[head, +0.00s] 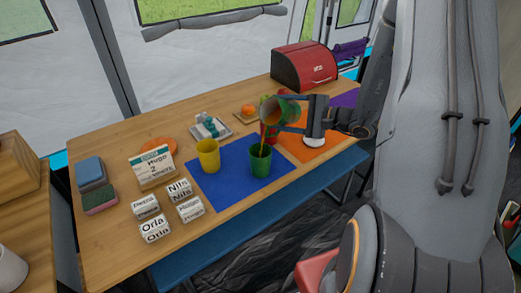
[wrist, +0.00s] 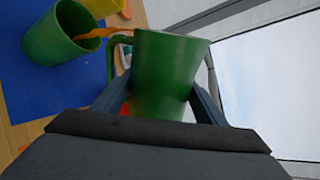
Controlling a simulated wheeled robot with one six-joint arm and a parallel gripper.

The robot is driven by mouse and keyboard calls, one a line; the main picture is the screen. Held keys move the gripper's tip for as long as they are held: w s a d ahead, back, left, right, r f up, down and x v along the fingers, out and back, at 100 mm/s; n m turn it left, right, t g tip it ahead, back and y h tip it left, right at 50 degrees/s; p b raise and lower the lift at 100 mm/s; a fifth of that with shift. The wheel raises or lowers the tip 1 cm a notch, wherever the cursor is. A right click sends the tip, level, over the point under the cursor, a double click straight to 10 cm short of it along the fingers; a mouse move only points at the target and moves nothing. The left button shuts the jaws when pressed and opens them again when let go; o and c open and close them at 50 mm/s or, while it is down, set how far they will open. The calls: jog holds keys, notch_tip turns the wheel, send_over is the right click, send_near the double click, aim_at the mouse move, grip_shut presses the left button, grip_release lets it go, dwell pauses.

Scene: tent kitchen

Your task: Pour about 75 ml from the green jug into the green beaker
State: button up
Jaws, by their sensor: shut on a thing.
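The green jug (head: 281,112) is tilted in my gripper (head: 315,117), its mouth toward the left, above and to the right of the green beaker (head: 260,161). An orange-brown stream (head: 263,134) runs from the jug's mouth down to the beaker. The beaker stands upright on the blue mat (head: 225,186). In the wrist view the jug (wrist: 165,70) sits between my fingers (wrist: 158,105), and the stream (wrist: 97,33) meets the opening of the green beaker (wrist: 55,40). The liquid level in the beaker cannot be told.
A yellow cup (head: 208,156) stands left of the beaker on the mat. A red thing (head: 269,132) is partly hidden behind the jug. An orange mat (head: 312,146) lies to the right. Name blocks (head: 155,231) and a card (head: 152,166) stand left. A red bread box (head: 304,67) stands behind.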

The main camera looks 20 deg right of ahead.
jog(key=shift+r+m+y+p, duration=0.15)
jog(key=shift+m+y+p, duration=0.2)
jog(key=shift+m, duration=0.35)
jog(key=shift+s+a+r+m, duration=0.1)
jog(key=shift+a+r+m, duration=0.05)
jog(key=shift+m, duration=0.55)
jog(key=shift+p, duration=0.35)
jog(key=shift+r+m+y, duration=0.2)
jog(key=shift+m+y, duration=0.05)
jog(key=shift+m, duration=0.25)
jog(key=shift+r, duration=0.1)
jog(key=m, duration=0.3)
jog(key=shift+w+d+y+p, duration=0.3)
jog(key=shift+d+y, duration=0.1)
jog(key=shift+w+d+r+m+y+p, duration=0.15)
jog(key=shift+r+m+p, duration=0.2)
jog(key=shift+m, duration=0.25)
jog(key=shift+d+r+m+y+p, duration=0.1)
jog(key=shift+r+m+y+p, duration=0.15)
jog(key=shift+m, duration=0.35)
jog(key=shift+w+d+f+m, duration=0.1)
jog(key=shift+f+m, duration=0.2)
jog(key=shift+m, duration=0.6)
